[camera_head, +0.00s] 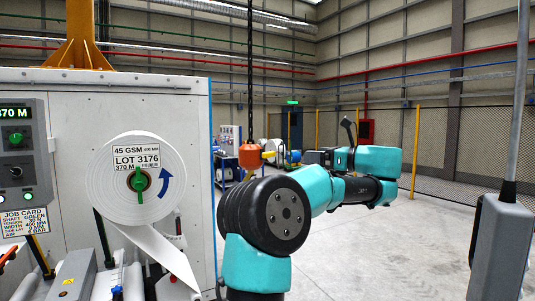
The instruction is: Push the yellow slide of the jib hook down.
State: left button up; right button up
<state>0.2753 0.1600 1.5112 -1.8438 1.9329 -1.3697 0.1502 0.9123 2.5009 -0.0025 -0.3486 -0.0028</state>
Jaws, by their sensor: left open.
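The jib hook (250,157) is a small orange-red block hanging on a dark chain (250,70) near the middle of the view. A small yellowish part (268,154) shows at its right side; it may be the slide, but it is too small to tell its position. My left arm rises from the bottom centre and bends back. Its gripper (304,157) is small and dark, points left towards the hook, and is open. It stands to the right of the hook, apparently apart from it. The lower end of the hook is partly hidden behind my arm. My right gripper is out of view.
A white machine with a paper roll (170,178) and a control panel (18,145) fills the left. A grey box on a pole (502,245) stands at the right edge. A mesh fence (460,150) runs behind. The floor (400,255) right of my arm is clear.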

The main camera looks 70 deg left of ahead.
aim_at(261, 161)
pick_arm(q)
jog(key=x, duration=1.7)
jog(key=shift+s+a+f, duration=0.1)
jog(key=shift+s+a, duration=0.05)
jog(key=shift+a, duration=0.05)
jog(key=c, duration=1.3)
jog(key=shift+f, duration=1.65)
jog(key=o, duration=1.3)
